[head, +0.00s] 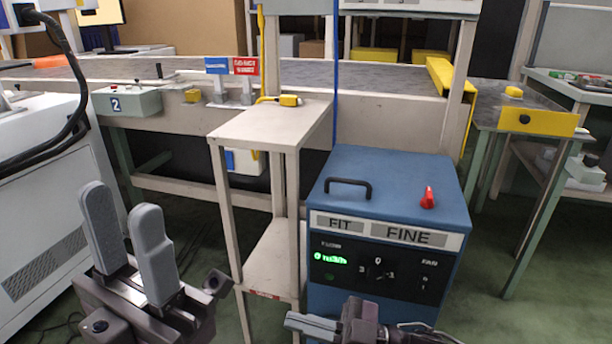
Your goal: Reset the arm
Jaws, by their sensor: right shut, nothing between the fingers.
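My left gripper (119,205) is at the lower left of the head view. Its two grey fingers point up with a gap between them, and nothing is held there. My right gripper (292,321) is at the bottom middle, seen from the side with its grey fingers pointing left. It is shut and empty, in front of the lower part of the blue machine (410,190). Most of both arms is outside the view.
A narrow cream stand (262,128) with a yellow item on top is left of the blue machine. The conveyor (375,78) runs behind. A white machine (50,180) is at the left, and a bench (520,112) is at the right. Green floor shows between.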

